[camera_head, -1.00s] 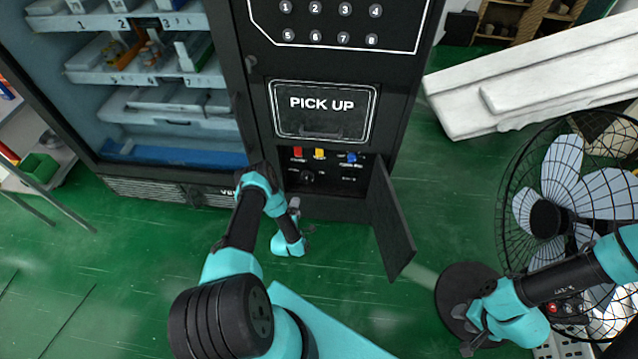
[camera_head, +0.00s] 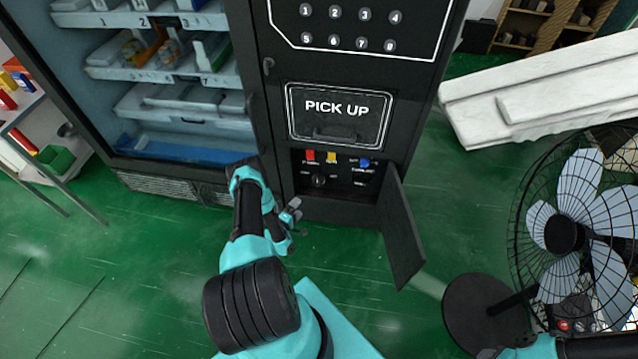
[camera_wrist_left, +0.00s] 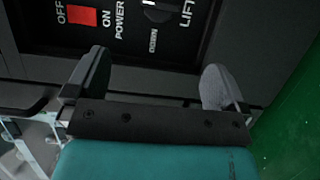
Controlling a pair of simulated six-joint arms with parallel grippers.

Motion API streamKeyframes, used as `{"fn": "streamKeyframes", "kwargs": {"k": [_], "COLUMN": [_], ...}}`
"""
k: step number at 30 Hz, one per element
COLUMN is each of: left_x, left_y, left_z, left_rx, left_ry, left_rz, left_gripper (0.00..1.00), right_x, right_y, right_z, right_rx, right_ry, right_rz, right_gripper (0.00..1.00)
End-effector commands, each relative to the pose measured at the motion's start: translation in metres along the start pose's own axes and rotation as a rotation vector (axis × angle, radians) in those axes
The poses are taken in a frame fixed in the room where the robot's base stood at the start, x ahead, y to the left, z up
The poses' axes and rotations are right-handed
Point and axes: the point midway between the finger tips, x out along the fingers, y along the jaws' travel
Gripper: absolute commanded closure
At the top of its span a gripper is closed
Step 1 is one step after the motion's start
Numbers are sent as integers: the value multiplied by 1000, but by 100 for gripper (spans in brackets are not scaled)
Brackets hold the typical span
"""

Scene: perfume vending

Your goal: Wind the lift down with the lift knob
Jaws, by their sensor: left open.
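The lift knob (camera_head: 318,181) is a round black knob at the lower left of the control panel, under the PICK UP hatch. In the left wrist view the knob (camera_wrist_left: 158,12) is cut by the top edge, with DOWN and LIFT lettering beside it. My left gripper (camera_head: 297,212) is below and slightly left of the knob, apart from it. In the left wrist view its two fingers (camera_wrist_left: 155,88) are spread with nothing between them. My right gripper (camera_head: 492,352) only just shows at the bottom edge, and its fingers cannot be made out.
A red switch (camera_head: 310,156), a yellow one (camera_head: 331,157) and a blue one (camera_head: 365,162) sit above the knob. The panel door (camera_head: 402,230) hangs open to the right. A fan (camera_head: 575,235) stands at the right. Green floor is clear between.

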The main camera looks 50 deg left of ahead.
Motion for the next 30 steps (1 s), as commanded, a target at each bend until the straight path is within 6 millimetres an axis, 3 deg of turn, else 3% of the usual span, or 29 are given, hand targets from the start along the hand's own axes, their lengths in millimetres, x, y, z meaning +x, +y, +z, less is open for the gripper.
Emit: {"fn": "streamKeyframes", "kwargs": {"k": [8, 30], "left_x": [27, 150], "left_y": [0, 0], "left_z": [1, 1], "left_rx": [1, 2], "left_ry": [-3, -1], "left_rz": [2, 3], "left_gripper": [0, 0], "right_x": [0, 0], "right_y": [0, 0], "right_z": [0, 0], "right_rx": [0, 0], "right_ry": [0, 0], "right_rz": [0, 0], "right_gripper": [57, 57]}}
